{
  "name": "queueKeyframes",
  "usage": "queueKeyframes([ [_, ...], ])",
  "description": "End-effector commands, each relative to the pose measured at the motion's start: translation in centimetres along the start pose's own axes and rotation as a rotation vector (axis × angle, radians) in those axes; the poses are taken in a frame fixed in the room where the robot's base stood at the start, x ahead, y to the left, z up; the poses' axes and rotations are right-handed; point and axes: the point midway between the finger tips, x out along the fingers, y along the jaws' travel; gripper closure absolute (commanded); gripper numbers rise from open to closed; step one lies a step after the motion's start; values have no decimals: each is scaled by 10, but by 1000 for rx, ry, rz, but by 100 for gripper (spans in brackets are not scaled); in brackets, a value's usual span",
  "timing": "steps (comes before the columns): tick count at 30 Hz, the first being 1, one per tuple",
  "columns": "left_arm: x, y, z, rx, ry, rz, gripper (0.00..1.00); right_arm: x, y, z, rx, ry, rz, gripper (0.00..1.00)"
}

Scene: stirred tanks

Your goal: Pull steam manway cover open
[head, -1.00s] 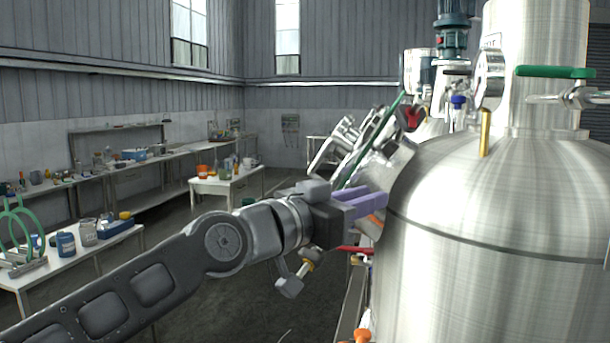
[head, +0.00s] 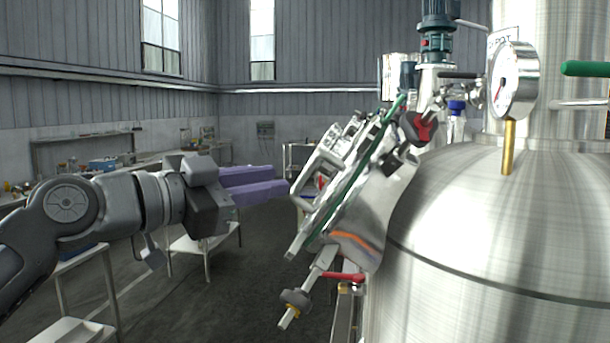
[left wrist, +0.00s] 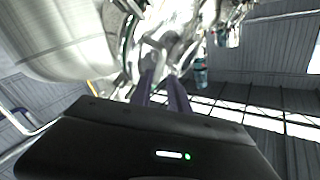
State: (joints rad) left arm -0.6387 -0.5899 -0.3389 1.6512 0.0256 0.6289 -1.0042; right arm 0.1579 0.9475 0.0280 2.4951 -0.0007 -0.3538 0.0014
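The steam manway cover (head: 325,165) is a metal lid with a frame and clamps, tilted on the shoulder of the large steel tank (head: 480,250). A green gasket line (head: 350,182) runs along its edge, against the manway neck (head: 362,225). I see no clear gap there. My left gripper (head: 280,182) is left of the cover, with purple fingers pointing toward it, apart from it and empty. In the left wrist view the two fingers (left wrist: 162,82) stand apart, with shiny metal fittings beyond them. My right gripper is not in view.
A swing bolt with a dark knob (head: 295,300) hangs below the cover, near a red-handled valve (head: 343,277). A pressure gauge (head: 512,82) stands on the tank top. White tables (head: 205,243) stand behind my left arm. The floor between them and the tank is clear.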

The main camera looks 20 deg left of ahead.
Motion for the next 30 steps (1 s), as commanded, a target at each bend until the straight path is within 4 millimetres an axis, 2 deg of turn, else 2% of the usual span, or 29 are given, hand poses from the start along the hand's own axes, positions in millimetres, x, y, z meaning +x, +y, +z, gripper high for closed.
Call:
queueKeyframes([
  [8, 9, 0, -1, -1, -1, 2, 78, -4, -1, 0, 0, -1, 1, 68],
  [21, 70, 0, -2, -3, 0, 3, 78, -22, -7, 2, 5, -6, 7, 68],
  [30, 78, 1, 0, -2, 1, 0, 78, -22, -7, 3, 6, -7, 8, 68],
])
